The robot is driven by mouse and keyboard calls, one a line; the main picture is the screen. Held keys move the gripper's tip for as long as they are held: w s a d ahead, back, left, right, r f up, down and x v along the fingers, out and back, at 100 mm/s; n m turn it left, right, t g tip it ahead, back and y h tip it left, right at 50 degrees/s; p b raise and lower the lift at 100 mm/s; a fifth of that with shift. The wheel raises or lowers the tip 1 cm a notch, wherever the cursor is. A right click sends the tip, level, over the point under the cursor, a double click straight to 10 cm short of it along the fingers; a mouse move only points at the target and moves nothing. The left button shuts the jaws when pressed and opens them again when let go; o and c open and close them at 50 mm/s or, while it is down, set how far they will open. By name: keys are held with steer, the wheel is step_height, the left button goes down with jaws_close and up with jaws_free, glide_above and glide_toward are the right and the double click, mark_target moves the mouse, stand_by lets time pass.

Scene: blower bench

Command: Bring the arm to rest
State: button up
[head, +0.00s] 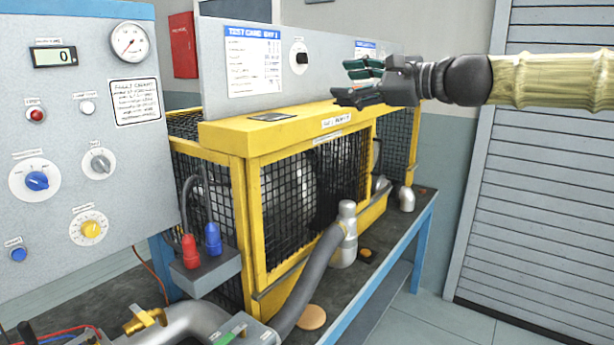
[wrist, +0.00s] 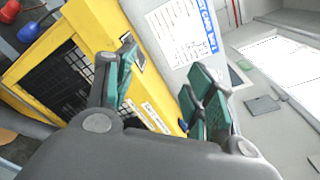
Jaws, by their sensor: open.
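My gripper (head: 358,82) is at the upper middle of the head view, at the end of my arm, which reaches in from the right edge. It is open and empty, in front of the grey panel and near the top of the yellow cage (head: 222,133). In the wrist view, the two green-padded fingers of my gripper (wrist: 160,95) stand apart with nothing between them. Beyond them are the cage's yellow frame (wrist: 98,28) and a printed card (wrist: 180,35). I cannot tell the exact gap between the fingers and the cage top.
A grey control panel (head: 70,240) with knobs and a gauge stands at the left. A pipe fitting (head: 347,235) and grey hose (head: 308,280) stand before the cage on the bench (head: 385,262). A slatted shutter (head: 550,190) is at the right. Floor (head: 440,320) there is clear.

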step_height(320, 180, down, 43)
steer(key=a+n+g+h, duration=0.3)
steer(key=h, duration=0.3)
steer(key=s+d+f+n+g+h, duration=0.1)
steer(key=s+f, duration=0.2)
steer(key=f, duration=0.4)
steer(key=s+d+f+g+h, duration=0.1)
steer(key=s+f, duration=0.2)
steer(key=f, duration=0.3)
steer(key=s+d+f+n+g+h, duration=0.2)
steer(key=s+d+f+n, duration=0.1)
steer(key=s+f, duration=0.7)
steer(key=s+d+f+n+g+h, duration=0.15)
steer(key=s+d+f, duration=0.25)
steer(key=s+f, duration=0.55)
steer(key=s+d+f+n, duration=0.2)
steer(key=s+f, duration=0.1)
steer(key=s, duration=0.4)
steer(key=s+d+f+n+g+h, duration=0.1)
steer(key=s+d+f+n, duration=0.2)
steer(key=s, duration=0.4)
steer(key=s+d+f+n+g+h, duration=0.1)
steer(key=s+d+f+n, duration=0.1)
steer(key=s+f, duration=0.2)
steer(key=s, duration=0.2)
steer(key=shift+s+d+f, duration=0.2)
steer(key=shift+s+d, duration=0.15)
steer(key=shift+s, duration=0.05)
